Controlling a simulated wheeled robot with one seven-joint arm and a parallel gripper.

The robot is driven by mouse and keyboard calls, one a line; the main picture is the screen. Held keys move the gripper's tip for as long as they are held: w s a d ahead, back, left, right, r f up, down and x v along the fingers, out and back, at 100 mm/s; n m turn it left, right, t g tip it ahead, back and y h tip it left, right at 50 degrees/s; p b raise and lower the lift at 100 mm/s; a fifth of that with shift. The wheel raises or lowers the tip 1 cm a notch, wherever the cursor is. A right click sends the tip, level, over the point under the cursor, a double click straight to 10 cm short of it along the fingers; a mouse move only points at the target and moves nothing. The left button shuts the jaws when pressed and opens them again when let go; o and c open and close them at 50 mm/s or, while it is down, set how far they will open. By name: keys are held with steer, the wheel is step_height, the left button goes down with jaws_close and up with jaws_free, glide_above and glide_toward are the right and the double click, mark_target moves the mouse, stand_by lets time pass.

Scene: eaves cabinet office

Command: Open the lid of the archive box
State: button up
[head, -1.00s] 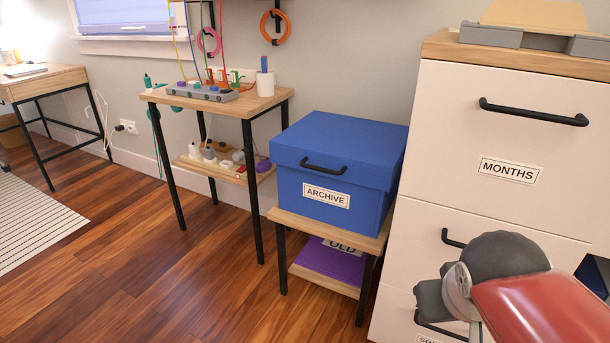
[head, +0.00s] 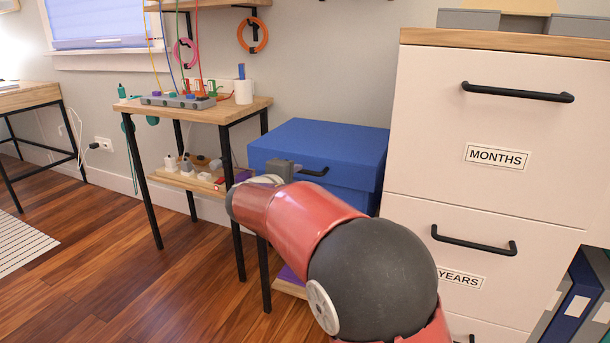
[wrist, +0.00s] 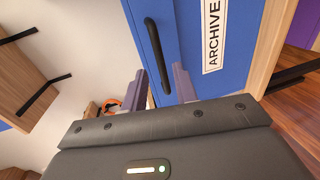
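The blue archive box (head: 367,199) stands to the left of the white cabinet. Its blue lid (head: 325,138) is on and looks closed. The black lid handle (head: 314,172) shows at the front, partly behind my gripper (head: 282,170). In the wrist view, my gripper (wrist: 160,70) is open, with a finger on each side of the black handle (wrist: 153,45) in the picture. I cannot tell whether either finger touches it. The ARCHIVE label (wrist: 212,35) shows there, but my arm hides it in the head view.
A white cabinet (head: 420,130) with black handles stands close on the right. Wooden floor (head: 120,270) is free at the front left.

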mark_target(304, 172)
steer(key=x, duration=0.6)
steer(key=shift+w+d+p, duration=0.15)
steer(key=shift+p, duration=0.15)
jaws_close()
